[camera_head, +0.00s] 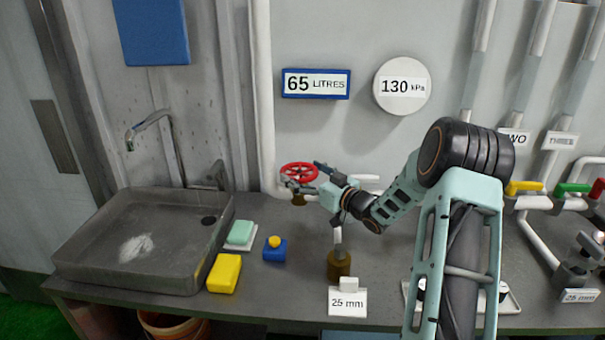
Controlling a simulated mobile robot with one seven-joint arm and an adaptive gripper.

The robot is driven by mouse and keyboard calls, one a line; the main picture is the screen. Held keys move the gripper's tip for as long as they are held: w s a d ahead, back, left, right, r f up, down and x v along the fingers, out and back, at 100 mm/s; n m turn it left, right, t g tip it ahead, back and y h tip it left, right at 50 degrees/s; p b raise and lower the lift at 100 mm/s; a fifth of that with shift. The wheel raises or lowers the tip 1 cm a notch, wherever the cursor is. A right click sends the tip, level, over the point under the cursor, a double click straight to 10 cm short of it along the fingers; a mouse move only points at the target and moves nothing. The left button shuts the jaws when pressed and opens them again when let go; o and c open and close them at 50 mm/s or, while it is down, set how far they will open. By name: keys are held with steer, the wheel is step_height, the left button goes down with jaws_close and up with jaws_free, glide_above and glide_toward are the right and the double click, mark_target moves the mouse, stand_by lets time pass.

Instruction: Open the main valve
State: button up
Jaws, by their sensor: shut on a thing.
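A red round handwheel (299,172) sits on a brass-coloured valve body (298,199) near the wall, at the back of the counter. My gripper (308,184) is at the right side of the wheel, reaching in from the right. It is shut on the wheel's rim, though the fingertips are small and partly hidden in this view. The contact point itself is hard to make out.
A grey sink (80,262) with a tap (148,124) is at left. A yellow block (224,274), a green-and-white sponge (241,234) and a blue box with a yellow button (275,249) lie beside it. Coloured lever valves (524,187) line the right. Signs read 65 litres and 130 kPa.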

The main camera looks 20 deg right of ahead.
steer(key=shift+r, duration=0.1)
steer(key=o, duration=1.2)
steer(key=shift+c, duration=0.2)
steer(key=v, duration=1.2)
